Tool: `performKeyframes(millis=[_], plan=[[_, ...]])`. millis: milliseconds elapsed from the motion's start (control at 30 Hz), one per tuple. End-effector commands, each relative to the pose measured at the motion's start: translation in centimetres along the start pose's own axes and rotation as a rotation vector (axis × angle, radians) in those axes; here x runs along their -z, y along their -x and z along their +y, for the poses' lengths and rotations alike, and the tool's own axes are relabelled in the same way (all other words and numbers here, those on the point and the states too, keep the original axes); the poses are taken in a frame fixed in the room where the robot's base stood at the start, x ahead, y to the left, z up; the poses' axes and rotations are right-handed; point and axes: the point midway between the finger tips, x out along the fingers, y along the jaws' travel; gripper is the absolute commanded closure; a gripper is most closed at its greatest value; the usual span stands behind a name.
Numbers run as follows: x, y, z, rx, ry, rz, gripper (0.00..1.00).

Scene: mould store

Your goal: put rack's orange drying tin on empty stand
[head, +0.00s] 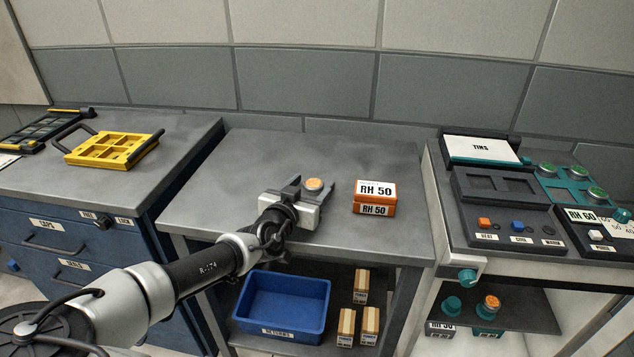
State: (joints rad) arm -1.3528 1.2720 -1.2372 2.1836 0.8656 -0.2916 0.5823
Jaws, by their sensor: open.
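A small round tin with an orange top (314,184) is between the fingers of my gripper (312,187), above or on the middle grey table. The fingers are apart, one on each side; whether they touch it cannot be told. Another orange-topped round piece (490,302) sits on a teal base on the lower right shelf. Beside it is a teal round piece (452,305) with no orange top. A teal rack (567,187) with several green-topped round pieces stands on the right bench. Which piece is the empty stand is unclear.
An orange box labelled RH 50 (375,197) stands right of my gripper. A yellow tray (112,148) lies on the left cabinet. A blue bin (283,304) and several small wooden boxes sit under the table. A dark control panel (507,207) is on the right bench.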

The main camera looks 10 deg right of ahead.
Motion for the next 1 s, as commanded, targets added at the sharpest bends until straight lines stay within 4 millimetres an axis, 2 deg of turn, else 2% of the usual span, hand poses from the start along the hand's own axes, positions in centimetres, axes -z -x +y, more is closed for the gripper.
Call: performKeyframes(millis=[200,500,767,867,1000], plan=[[0.0,0.0,0.0,0.0,0.0,0.0,0.39],[0.0,0.0,0.0,0.0,0.0,0.0,0.87],[0.6,0.1,0.0,0.001,-0.001,0.001,0.87],[1.9,0.4,-0.1,0.001,-0.003,0.001,0.87],[4.8,1.0,-0.1,0.001,-0.004,0.0,0.87]])
